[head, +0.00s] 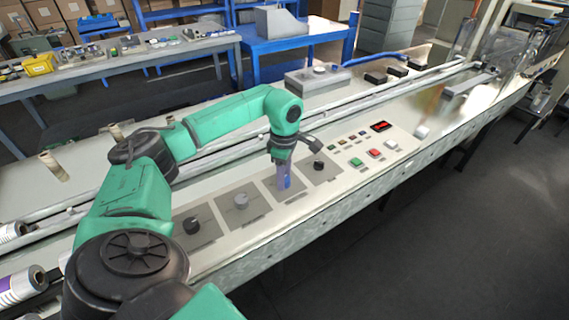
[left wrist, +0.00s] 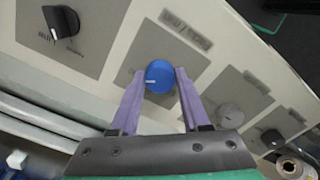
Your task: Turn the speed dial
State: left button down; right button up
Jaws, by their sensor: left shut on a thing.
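A blue dial (head: 288,182) with a white pointer line sits on a grey square plate of the machine's control panel. In the left wrist view the blue dial (left wrist: 158,75) is between the two purple fingers of my left gripper (left wrist: 158,84), which is shut on it. In the head view my left gripper (head: 284,181) points down at the panel and partly hides the dial. Which dial is the speed dial I cannot tell, as the labels are too blurred to read. My right gripper is not in view.
A black dial (head: 319,165) is to the right, with a grey dial (head: 240,201) and another black dial (head: 192,225) to the left. A rail runs behind the panel.

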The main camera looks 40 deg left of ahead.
pick_arm(q)
jog(key=shift+w+r, duration=0.1)
jog(key=shift+r, duration=0.1)
jog(key=shift+c, duration=1.9)
grip_release()
jog(key=shift+f, duration=0.1)
notch_tip(320, 180, up, 15)
jog(key=shift+f+p, duration=0.2)
jog(key=shift+p, duration=0.15)
jog(key=shift+f, duration=0.1)
